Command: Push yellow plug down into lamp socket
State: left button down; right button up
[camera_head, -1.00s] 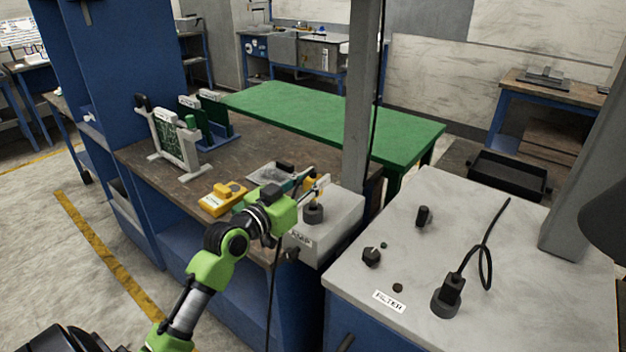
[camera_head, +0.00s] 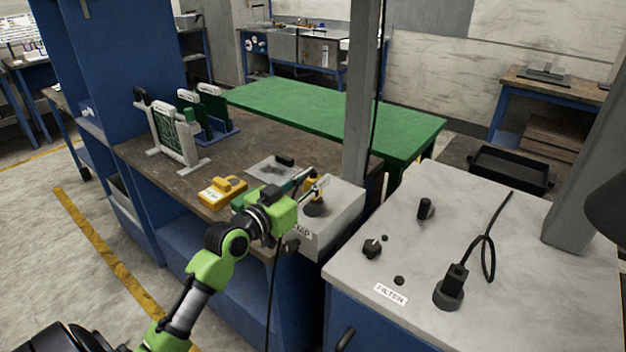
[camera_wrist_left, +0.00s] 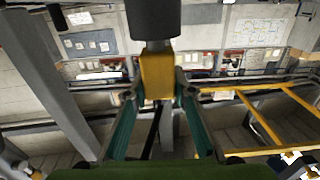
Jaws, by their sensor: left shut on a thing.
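The yellow plug (camera_wrist_left: 157,74) is between the fingers of my left gripper (camera_wrist_left: 160,95) in the left wrist view. A short grey part of the plug shows between its yellow body and the dark round lamp socket (camera_wrist_left: 154,18). In the head view my left gripper (camera_head: 309,187) is over the grey lamp box (camera_head: 342,212), shut on the plug. The dark socket (camera_head: 316,210) stands on top of that box, directly below the plug. The plug is partly hidden by the fingers. My right gripper is not in view.
A yellow device (camera_head: 222,191) lies on the brown bench left of my arm. A grey post (camera_head: 359,90) rises behind the lamp box. The filter cabinet (camera_head: 385,220) at right carries a black plug in a socket (camera_head: 450,290), with a looped cable, and several knobs.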

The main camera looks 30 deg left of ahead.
pick_arm(q)
jog(key=shift+f+b, duration=0.4)
jog(key=shift+f, duration=0.2)
jog(key=c, duration=1.6)
grip_release()
jog(key=shift+c, duration=0.2)
jog(key=shift+s, duration=0.1)
jog(key=s+a, duration=0.1)
jog(key=s, duration=1.1)
jog(key=shift+w, duration=0.1)
